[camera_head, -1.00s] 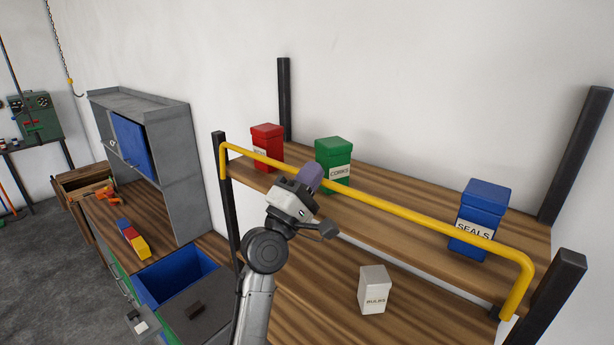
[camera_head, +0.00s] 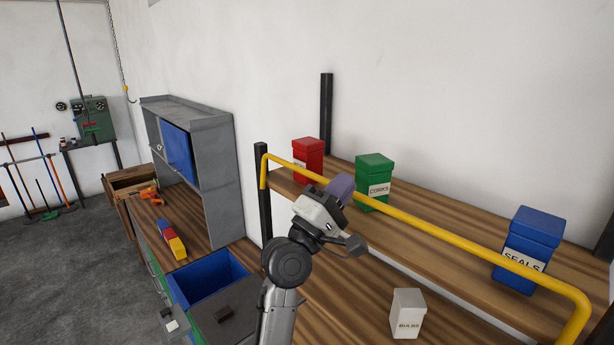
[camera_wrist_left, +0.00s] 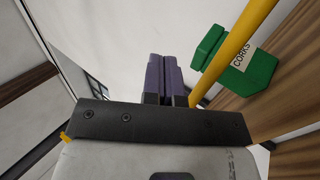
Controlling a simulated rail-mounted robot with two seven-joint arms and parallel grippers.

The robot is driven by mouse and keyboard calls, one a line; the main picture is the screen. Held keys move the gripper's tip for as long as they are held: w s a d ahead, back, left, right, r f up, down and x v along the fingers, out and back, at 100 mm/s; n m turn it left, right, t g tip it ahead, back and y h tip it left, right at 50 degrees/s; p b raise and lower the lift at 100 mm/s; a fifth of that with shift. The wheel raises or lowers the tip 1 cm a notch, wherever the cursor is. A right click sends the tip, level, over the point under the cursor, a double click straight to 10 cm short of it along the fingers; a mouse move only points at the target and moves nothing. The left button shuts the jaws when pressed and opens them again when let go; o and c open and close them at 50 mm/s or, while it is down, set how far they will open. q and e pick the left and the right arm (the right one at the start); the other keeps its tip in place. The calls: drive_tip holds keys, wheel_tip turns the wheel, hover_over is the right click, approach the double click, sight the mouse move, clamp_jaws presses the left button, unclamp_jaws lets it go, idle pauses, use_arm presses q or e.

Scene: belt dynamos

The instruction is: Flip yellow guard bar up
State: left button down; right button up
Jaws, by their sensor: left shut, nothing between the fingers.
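The yellow guard bar (camera_head: 430,232) runs along the front of the upper shelf (camera_head: 430,216), a little above its front edge, with bent ends at left and right. My left gripper (camera_head: 340,185) is at the left half of the bar, its purple fingers overlapping the bar in the head view. In the left wrist view, the fingers (camera_wrist_left: 164,70) are shut together with nothing between them, and the bar (camera_wrist_left: 232,52) passes close on their right. I cannot tell whether they touch. My right gripper is not in view.
On the upper shelf behind the bar stand a red box (camera_head: 308,162), a green CORKS box (camera_head: 374,182) and a blue SEALS box (camera_head: 527,250). A white BULBS box (camera_head: 407,313) stands on the lower shelf. A grey cabinet (camera_head: 215,170) is to the left.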

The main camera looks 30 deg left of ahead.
use_arm(q)
drive_tip(key=s+a+r+b, duration=0.2)
drive_tip(key=s+r, duration=0.3)
drive_tip(key=s, duration=0.3)
drive_tip(key=shift+s+a+b, duration=0.25)
drive_tip(key=shift+a+b, duration=0.1)
drive_tip(key=shift+b, duration=0.15)
